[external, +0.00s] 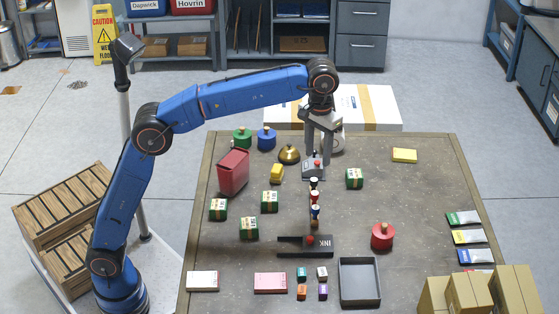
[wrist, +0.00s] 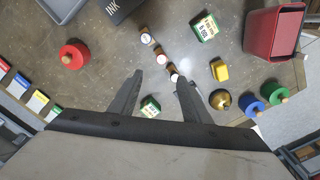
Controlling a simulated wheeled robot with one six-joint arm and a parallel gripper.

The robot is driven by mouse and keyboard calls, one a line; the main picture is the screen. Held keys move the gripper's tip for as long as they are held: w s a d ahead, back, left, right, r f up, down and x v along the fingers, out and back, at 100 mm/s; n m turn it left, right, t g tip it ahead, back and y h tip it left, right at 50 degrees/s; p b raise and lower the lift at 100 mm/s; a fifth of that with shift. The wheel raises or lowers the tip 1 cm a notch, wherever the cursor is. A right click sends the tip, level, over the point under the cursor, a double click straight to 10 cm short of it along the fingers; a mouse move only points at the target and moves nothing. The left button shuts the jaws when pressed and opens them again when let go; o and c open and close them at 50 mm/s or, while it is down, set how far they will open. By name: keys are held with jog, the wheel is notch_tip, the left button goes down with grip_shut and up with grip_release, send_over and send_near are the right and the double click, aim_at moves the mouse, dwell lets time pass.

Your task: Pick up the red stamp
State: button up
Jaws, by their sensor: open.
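The red stamp (external: 382,238), a short red cylinder with a knob on top, stands upright on the right front part of the table. It also shows in the wrist view (wrist: 72,57), at the upper left, well outside the jaws. My gripper (external: 322,149) is above the back middle of the table, behind and to the left of the red stamp in the external view. In the wrist view its two fingers (wrist: 157,80) are spread wide apart, with nothing held between them.
A row of small bottles (external: 315,211) and the black INK box (external: 318,244) stand left of the red stamp. A grey tray (external: 359,260) lies just in front of it. Green (external: 242,139) and blue (external: 266,140) stamps stand at the back left.

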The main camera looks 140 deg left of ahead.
aim_at(315, 193)
jog(key=f, duration=1.7)
jog(key=shift+s+f, duration=0.2)
jog(key=shift+c, duration=0.4)
grip_shut()
